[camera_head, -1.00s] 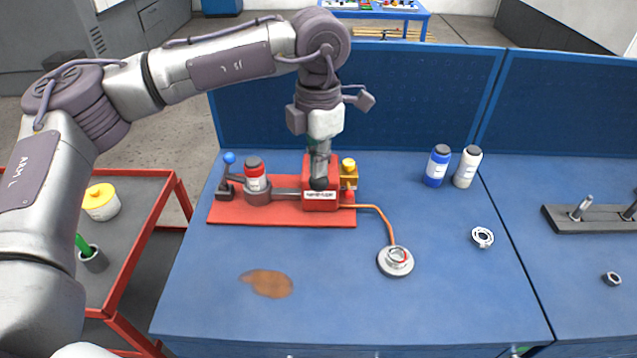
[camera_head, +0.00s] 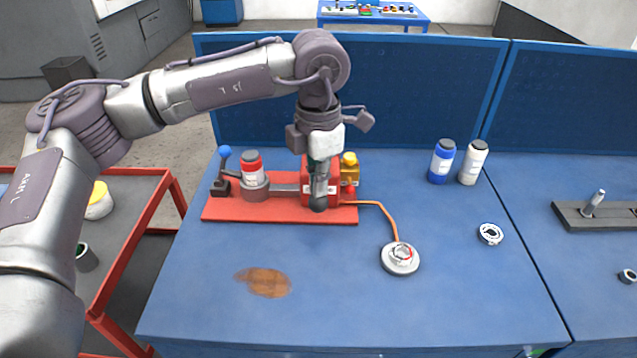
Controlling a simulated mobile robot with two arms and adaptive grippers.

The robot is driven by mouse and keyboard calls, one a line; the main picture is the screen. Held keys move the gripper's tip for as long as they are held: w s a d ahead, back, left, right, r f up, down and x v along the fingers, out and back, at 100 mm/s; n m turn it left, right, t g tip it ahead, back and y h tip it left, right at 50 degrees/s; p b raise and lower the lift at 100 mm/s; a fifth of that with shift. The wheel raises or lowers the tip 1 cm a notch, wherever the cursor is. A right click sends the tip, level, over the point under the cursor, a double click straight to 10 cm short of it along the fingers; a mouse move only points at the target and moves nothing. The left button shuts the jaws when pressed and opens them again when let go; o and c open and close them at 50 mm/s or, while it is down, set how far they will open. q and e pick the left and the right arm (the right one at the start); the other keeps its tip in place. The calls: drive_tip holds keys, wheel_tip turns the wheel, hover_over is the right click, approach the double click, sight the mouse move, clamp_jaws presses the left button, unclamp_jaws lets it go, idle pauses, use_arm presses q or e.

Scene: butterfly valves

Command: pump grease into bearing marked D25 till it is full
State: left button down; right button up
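A red grease pump stand (camera_head: 280,213) lies at the back left of the blue bench. Another bearing (camera_head: 490,233) lies to the right. No D25 mark is readable. My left gripper (camera_head: 319,202) points down in front of the red box and hides its label; its fingers are too small and dark to judge. My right gripper is not in view.
A blue bottle (camera_head: 441,162) and a white bottle (camera_head: 473,163) stand near the back panel. A brown stain (camera_head: 264,282) marks the bench front. A red-framed cart (camera_head: 130,270) stands at the left.

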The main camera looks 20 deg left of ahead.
use_arm(q)
wheel_tip(320, 180, down, 2)
drive_tip(key=shift+s+f+b, duration=0.1)
drive_tip(key=shift+s+b, duration=0.05)
drive_tip(key=shift+b, duration=0.45)
drive_tip(key=shift+w+a+r+p, duration=0.1)
drive_tip(key=shift+w+r+p, duration=0.15)
drive_tip(key=shift+r+p, duration=0.85)
drive_tip(key=shift+w+a+r+p, duration=0.15)
drive_tip(key=shift+r+p, duration=0.4)
drive_tip(key=shift+r, duration=1.05)
drive_tip(key=shift+w+d+r+p, duration=0.1)
drive_tip(key=shift+w+r+p, duration=0.2)
drive_tip(key=shift+r+p, duration=0.8)
drive_tip(key=shift+r+b, duration=0.25)
drive_tip(key=shift+b, duration=0.1)
drive_tip(key=shift+f, duration=0.15)
